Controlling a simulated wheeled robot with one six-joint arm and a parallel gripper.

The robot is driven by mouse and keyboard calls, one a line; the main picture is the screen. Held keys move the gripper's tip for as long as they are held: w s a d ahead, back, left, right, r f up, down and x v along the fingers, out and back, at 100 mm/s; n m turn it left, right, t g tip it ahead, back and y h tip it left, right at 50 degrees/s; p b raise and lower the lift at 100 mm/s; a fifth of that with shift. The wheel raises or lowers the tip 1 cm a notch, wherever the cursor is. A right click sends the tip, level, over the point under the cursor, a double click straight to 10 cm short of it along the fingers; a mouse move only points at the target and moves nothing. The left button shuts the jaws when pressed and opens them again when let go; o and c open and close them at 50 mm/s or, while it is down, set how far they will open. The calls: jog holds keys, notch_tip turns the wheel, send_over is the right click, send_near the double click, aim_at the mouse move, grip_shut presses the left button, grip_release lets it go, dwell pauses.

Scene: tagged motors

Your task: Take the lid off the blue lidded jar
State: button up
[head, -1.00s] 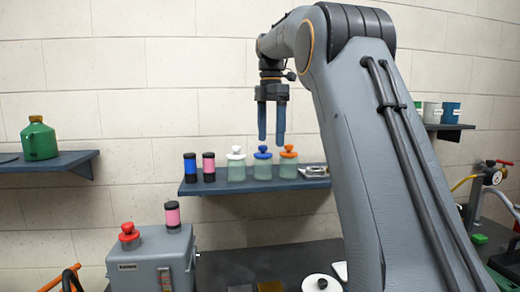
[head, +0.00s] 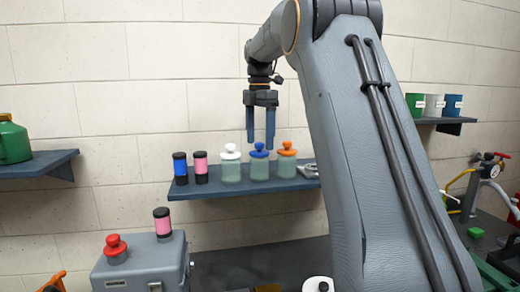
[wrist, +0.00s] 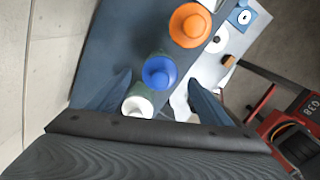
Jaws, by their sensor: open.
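The blue lidded jar (head: 260,171) stands upright on the wall shelf, with a pale translucent body and a blue knobbed lid (head: 259,150) on it. The blue lid also shows from above in the wrist view (wrist: 160,71). My gripper (head: 260,146) points straight down with its fingers parted. In the head view its fingertips overlap the lid's height; contact cannot be told. In the wrist view my gripper (wrist: 158,80) has a finger on each side, left and right, of the blue lid, with wide gaps and nothing held.
A white-lidded jar (head: 231,166) and an orange-lidded jar (head: 286,164) stand close on either side. Blue and pink canisters (head: 200,168) are at the left of the shelf (head: 215,189). A metal item (head: 309,169) lies at right. The wall is behind.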

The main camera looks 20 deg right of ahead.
aim_at(259, 150)
jog(key=shift+f+p, duration=0.4)
jog(key=shift+f, duration=0.9)
jog(key=shift+c, duration=0.3)
jog(key=c, duration=1.1)
jog(key=shift+o, duration=0.2)
jog(key=shift+r, duration=0.15)
